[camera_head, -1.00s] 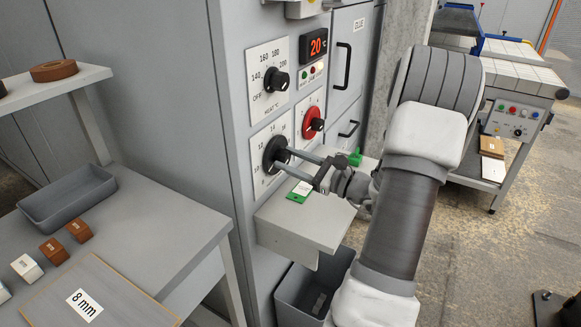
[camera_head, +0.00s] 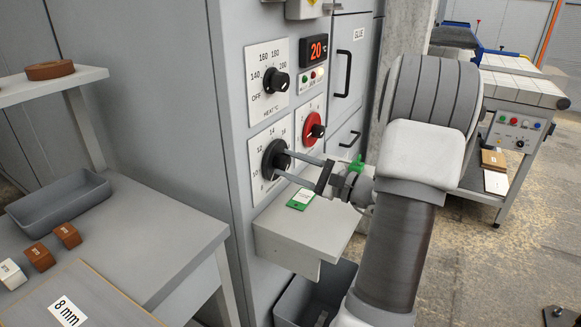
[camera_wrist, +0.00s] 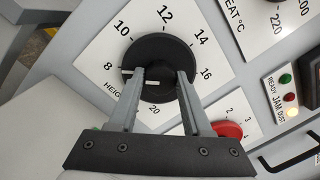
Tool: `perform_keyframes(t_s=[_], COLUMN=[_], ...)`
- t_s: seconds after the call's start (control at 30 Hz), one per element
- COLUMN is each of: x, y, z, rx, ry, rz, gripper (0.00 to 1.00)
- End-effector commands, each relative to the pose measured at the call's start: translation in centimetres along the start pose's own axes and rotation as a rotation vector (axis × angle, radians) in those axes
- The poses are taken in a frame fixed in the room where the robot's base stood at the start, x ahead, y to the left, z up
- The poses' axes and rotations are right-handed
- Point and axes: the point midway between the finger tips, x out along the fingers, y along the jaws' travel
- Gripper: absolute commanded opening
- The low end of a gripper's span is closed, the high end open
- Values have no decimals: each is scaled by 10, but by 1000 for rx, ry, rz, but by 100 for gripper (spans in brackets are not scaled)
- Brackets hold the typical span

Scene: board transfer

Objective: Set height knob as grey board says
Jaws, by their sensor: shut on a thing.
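The black height knob (camera_head: 269,163) sits on a white dial plate low on the grey machine's front. My gripper (camera_head: 284,166) is shut on this knob, one finger on each side. In the wrist view, the knob (camera_wrist: 160,52) is between my fingertips (camera_wrist: 161,73). The dial around it reads 8 to 20, and a white mark on the knob points left, close to 8. My left finger partly hides this mark. A grey board (camera_head: 105,303) with a brown edge and an "8 mm" label lies on the table at lower left, partly out of view.
Above are the heat knob (camera_head: 276,80), a red knob (camera_head: 313,130) and a display reading 20 (camera_head: 315,48). A ledge (camera_head: 315,235) holding a green-and-white card (camera_head: 301,196) juts out below. A grey tray (camera_head: 58,207) and small blocks (camera_head: 40,256) stand on the table.

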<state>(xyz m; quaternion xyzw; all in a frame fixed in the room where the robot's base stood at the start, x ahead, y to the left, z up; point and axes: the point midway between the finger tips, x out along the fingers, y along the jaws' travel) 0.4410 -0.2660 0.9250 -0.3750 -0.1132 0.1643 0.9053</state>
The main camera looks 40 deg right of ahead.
Motion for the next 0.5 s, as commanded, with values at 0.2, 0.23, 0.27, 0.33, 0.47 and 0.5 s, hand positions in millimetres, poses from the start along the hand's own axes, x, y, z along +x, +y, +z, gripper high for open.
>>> perform_keyframes(t_s=[0.2, 0.23, 0.27, 0.33, 0.47, 0.5], x=[0, 0, 0, 0, 0, 0], y=[0, 0, 0, 0, 0, 0], z=[0, 0, 0, 0, 0, 0], rx=[-3, -3, -3, -3, -2, -2], ry=[1, 1, 1, 1, 1, 1], rz=[0, 0, 0, 0, 0, 0], gripper=[0, 0, 0, 60, 61, 61])
